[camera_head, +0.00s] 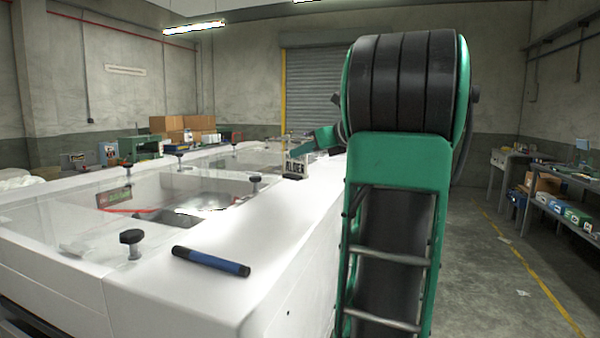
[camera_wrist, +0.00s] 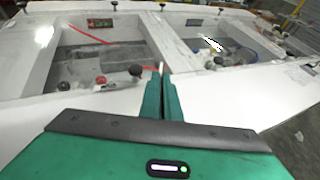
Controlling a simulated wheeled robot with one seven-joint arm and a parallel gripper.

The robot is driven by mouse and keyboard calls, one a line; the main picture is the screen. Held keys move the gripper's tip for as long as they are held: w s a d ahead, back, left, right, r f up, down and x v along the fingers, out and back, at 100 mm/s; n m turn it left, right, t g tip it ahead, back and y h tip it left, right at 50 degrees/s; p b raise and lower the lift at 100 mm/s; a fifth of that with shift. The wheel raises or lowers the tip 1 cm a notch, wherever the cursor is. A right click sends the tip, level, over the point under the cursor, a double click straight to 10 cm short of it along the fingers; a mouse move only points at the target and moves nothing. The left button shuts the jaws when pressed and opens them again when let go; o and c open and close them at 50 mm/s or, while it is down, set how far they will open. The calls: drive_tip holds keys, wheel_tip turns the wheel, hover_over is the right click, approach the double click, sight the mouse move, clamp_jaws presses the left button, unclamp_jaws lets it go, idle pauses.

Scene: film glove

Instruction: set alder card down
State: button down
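A blue and black cylinder (camera_head: 210,261) lies on the near bench top. Black knobs (camera_head: 131,242) stand around clear-covered recesses; one holds a green sign (camera_head: 114,197). Cardboard boxes (camera_head: 185,127) are stacked behind. A shelf bench (camera_head: 562,205) stands right, across open floor.

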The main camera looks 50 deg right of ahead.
sight(305, 168)
drive_tip(key=shift+w+d+f, duration=0.2)
drive_tip(key=shift+d+f, duration=0.2)
drive_tip(key=shift+d, duration=0.15)
drive_tip(key=shift+w+d+f, duration=0.15)
drive_tip(key=shift+d+f, duration=0.2)
drive_tip(key=shift+d, duration=0.2)
drive_tip(key=shift+f, duration=1.95)
drive_tip(key=c, duration=2)
unclamp_jaws()
drive_tip(key=shift+s, duration=0.1)
drive_tip(key=v, duration=1.2)
